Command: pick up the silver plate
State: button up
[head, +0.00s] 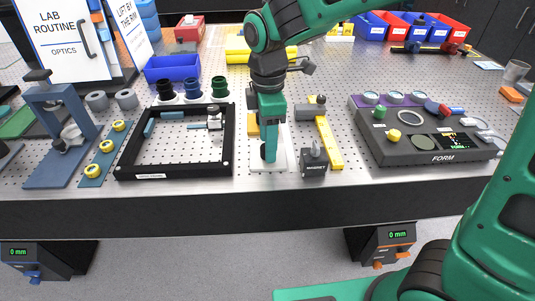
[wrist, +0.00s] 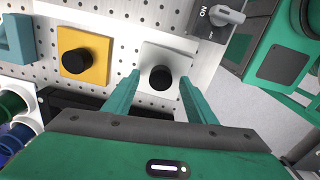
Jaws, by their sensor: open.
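The silver plate (wrist: 152,56) is a pale square with a round black knob (wrist: 160,78) on its middle. In the head view the plate (head: 283,160) lies near the table's front edge, partly hidden behind my gripper. My gripper (wrist: 161,77) is open. In the wrist view its two teal fingertips show on either side of the black knob, with clear space at both. I cannot tell how far down the fingers reach around the knob. In the head view my gripper (head: 268,157) points straight down over the plate.
A yellow plate (wrist: 71,44) with a similar black knob is close by. A magnet base (head: 314,163) and a yellow bar (head: 329,143) stand just right of the plate. A black square frame (head: 172,170) lies left. The grey FORM console (head: 445,157) is farther right.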

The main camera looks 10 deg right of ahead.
jog(key=shift+f, duration=0.65)
grip_shut()
jog(key=shift+r, duration=0.15)
